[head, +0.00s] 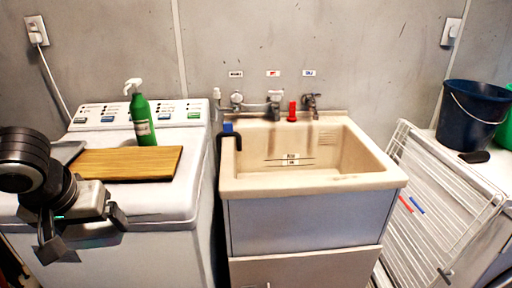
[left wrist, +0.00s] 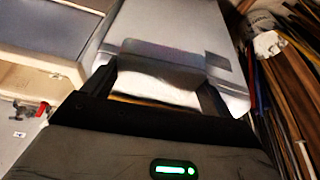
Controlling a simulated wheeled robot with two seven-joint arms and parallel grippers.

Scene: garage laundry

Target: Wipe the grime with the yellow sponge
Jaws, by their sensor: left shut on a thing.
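My left gripper (head: 84,228) is at the front left of the white washing machine, below and in front of the wooden board. In the left wrist view, the gripper (left wrist: 158,92) is shut on a block with a grey upper face, a pale side and a thin yellow strip low down. I take this block to be the sponge (left wrist: 160,58). In the head view the sponge is hidden or too dark to make out. Faint brownish marks, possibly the grime (head: 345,179), show on the front rim of the beige sink (head: 285,184). My right gripper is not in view.
A wooden board (head: 125,163) and a green spray bottle (head: 142,118) are on the washing machine (head: 180,190). A red object (head: 292,112) stands by the taps. A white drying rack (head: 440,200) and dark blue bucket (head: 474,112) are at right.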

